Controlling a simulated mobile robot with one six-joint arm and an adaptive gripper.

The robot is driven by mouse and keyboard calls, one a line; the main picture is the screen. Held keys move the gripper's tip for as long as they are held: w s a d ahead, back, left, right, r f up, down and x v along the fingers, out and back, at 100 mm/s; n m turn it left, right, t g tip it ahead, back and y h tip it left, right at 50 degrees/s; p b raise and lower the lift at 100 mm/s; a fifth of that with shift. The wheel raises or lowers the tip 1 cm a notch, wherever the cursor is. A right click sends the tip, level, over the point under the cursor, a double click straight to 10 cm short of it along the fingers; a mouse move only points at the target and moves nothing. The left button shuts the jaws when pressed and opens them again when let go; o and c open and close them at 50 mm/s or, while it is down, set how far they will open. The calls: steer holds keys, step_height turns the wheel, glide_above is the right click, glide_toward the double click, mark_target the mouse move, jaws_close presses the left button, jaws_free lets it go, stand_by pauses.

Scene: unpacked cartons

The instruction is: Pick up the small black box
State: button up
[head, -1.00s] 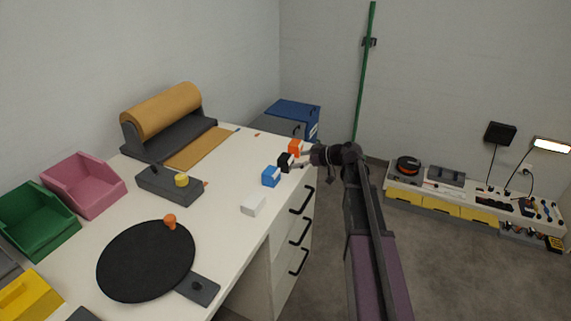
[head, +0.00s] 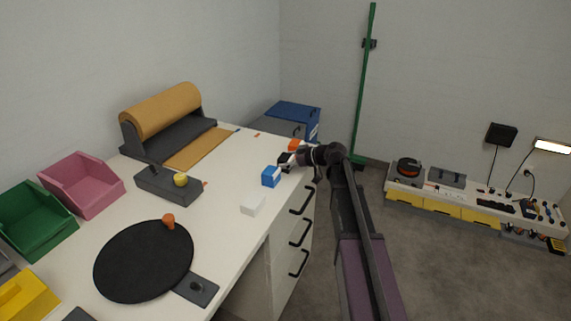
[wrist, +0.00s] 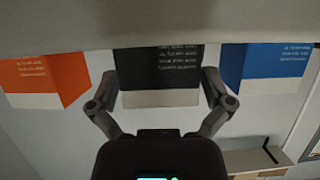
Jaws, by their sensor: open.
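The small black box (wrist: 158,72) is in the middle of the wrist view, with pale lettering on its dark face and a white lower band. My gripper (wrist: 159,82) is open, with one finger on each side of the box. I cannot tell whether the fingers touch it. In the head view my gripper (head: 290,163) is at the right edge of the white table, and the black box (head: 284,159) is mostly hidden there by the gripper.
An orange box (head: 295,145) stands just behind and a blue box (head: 271,176) just in front, both close to my gripper. A white box (head: 253,204) is nearer. A black turntable (head: 145,262), a paper roll dispenser (head: 165,115) and bins stand further left on the table (head: 225,215).

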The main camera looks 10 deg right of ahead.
mark_target(286, 157)
steer(key=c, duration=0.8)
steer(key=shift+r, duration=0.15)
step_height(286, 157, up, 4)
steer(key=p, duration=0.4)
steer(key=s+d+p, duration=0.1)
steer(key=s+d, duration=0.1)
steer(key=s, duration=1.4)
steer(key=shift+r, duration=0.35)
steer(key=shift+r, duration=0.15)
